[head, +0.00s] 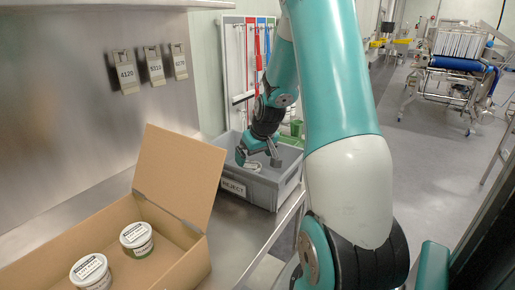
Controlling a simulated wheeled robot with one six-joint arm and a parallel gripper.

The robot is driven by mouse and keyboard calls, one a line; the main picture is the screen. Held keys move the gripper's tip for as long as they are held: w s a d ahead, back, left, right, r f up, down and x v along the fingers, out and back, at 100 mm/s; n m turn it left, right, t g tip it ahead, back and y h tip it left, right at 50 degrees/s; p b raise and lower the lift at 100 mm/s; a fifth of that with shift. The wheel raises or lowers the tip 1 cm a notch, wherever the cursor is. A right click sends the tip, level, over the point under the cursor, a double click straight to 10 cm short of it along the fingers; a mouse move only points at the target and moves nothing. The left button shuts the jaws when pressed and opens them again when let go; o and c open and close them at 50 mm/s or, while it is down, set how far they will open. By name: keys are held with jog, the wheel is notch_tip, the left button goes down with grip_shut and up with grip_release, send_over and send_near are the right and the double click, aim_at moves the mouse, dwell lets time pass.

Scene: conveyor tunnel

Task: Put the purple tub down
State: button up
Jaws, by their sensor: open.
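My gripper (258,160) is open over the grey bin marked REJECT (262,192), with its fingers reaching down inside the rim. A tub with a pale lid (252,167) lies in the bin just below and between the fingers. Only its top shows, so I cannot tell whether it is purple. The bin's front wall hides its lower part, and I cannot tell whether the fingers touch it.
An open cardboard box (180,262) at the front left holds a green-based tub (137,239) and another tub (91,271). Its raised flap (178,175) stands near the bin. Numbered tags (154,65) hang on the steel wall. Open floor (425,165) lies right.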

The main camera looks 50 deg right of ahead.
jog(key=shift+v, duration=2.15)
